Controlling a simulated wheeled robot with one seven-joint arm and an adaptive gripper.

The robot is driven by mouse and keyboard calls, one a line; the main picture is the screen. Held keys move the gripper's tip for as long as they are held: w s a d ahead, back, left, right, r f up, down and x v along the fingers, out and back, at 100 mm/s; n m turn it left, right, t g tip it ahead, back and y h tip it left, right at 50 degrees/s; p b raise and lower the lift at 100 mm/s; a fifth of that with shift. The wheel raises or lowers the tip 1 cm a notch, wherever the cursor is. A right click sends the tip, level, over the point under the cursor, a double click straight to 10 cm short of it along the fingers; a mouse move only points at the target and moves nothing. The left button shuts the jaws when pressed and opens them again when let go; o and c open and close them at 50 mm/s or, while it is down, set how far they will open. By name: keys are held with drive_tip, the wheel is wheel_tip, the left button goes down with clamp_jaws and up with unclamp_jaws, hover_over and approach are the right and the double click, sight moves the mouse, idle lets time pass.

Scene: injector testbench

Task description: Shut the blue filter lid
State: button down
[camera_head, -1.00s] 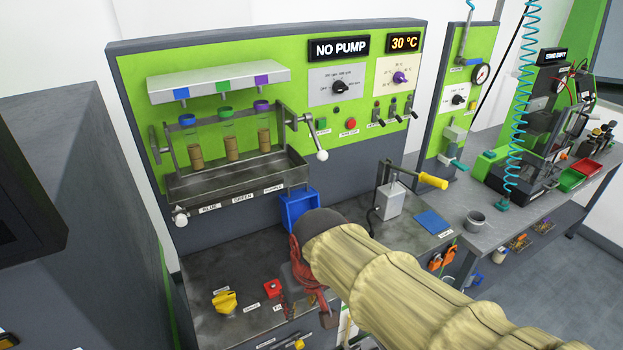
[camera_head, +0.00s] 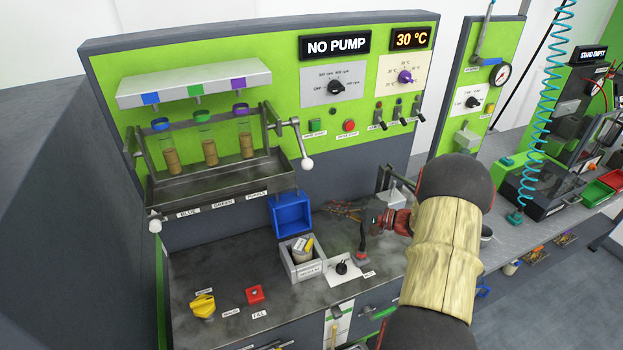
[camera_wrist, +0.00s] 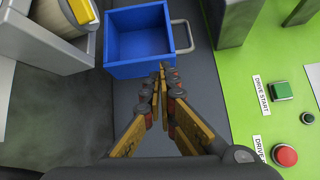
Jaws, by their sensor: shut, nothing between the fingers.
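The blue filter lid (camera_head: 291,214) stands open, upright, at the back edge of a grey filter box (camera_head: 290,268), its hollow side facing out. A light canister with a yellow mark (camera_head: 303,252) sits in the open box. In the wrist view the lid (camera_wrist: 137,71) is at top centre, with a grey metal handle (camera_wrist: 186,36) on its right side. My gripper (camera_head: 332,208) is shut and empty, to the right of the lid. In the wrist view its fingertips (camera_wrist: 166,72) lie by the lid's lower right corner; I cannot tell whether they touch.
A black knob on a white plate (camera_head: 342,268) is right of the box. A yellow knob (camera_head: 203,306) and red button (camera_head: 255,294) are front left. The tube rack (camera_head: 220,185) hangs at back left. Green and red buttons (camera_wrist: 285,155) are on the panel.

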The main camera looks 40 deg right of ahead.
wheel_tip(320, 180, up, 4)
drive_tip(key=w+d+n+t, duration=0.1)
drive_tip(key=d+n+t, duration=0.1)
drive_tip(key=x, duration=1)
drive_tip(key=shift+b, duration=0.45)
